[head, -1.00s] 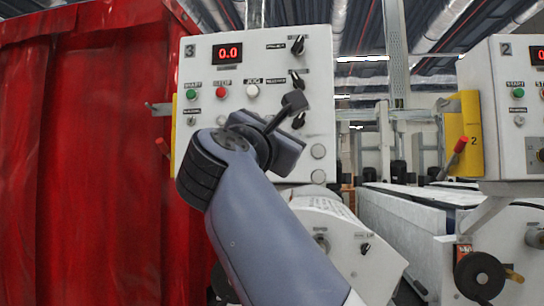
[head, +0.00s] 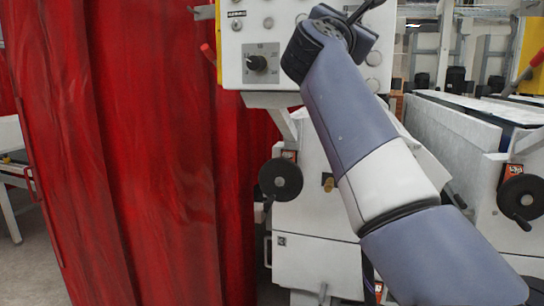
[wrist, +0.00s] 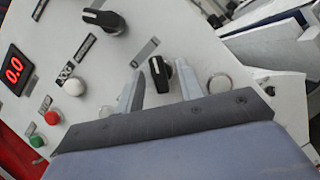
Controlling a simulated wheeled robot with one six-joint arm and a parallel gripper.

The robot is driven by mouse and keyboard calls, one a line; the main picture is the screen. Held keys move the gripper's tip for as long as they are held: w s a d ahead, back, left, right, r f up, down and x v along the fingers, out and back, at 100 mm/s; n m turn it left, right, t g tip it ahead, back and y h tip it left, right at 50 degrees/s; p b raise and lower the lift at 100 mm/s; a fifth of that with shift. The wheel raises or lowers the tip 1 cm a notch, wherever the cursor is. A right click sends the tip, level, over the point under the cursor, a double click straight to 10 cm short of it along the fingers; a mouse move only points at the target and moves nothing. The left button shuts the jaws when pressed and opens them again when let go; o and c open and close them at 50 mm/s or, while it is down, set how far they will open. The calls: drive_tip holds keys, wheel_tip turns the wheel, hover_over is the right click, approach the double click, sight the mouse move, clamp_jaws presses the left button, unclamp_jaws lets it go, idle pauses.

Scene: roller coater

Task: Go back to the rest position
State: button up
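My gripper (wrist: 158,78) shows in the wrist view with its two grey fingers apart, in front of a white control panel (wrist: 100,110). A black selector knob (wrist: 158,68) shows between the fingers, with visible gaps on both sides. I cannot tell how far the fingertips are from the panel face. In the head view my arm reaches up from the lower right to the panel (head: 285,20), and the gripper end is largely cut off by the top edge.
A red curtain (head: 130,150) fills the left. Below the panel stands a white machine body (head: 310,260) with a black handwheel (head: 281,180). Another handwheel (head: 523,197) is at right. Some floor (head: 30,265) shows at far left.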

drive_tip(key=b+v, duration=0.5)
drive_tip(key=v, duration=0.6)
drive_tip(key=p+x, duration=0.5)
drive_tip(key=x, duration=0.6)
drive_tip(key=s+f+n+t+y+p, duration=0.2)
drive_tip(key=s+n+y, duration=0.6)
drive_tip(key=n, duration=0.9)
drive_tip(key=shift+s+a+f+n+t+y+p, duration=0.2)
drive_tip(key=shift+s+f+n+t+y+p, duration=0.15)
drive_tip(key=shift+s+f+p, duration=0.5)
drive_tip(key=shift+r, duration=0.15)
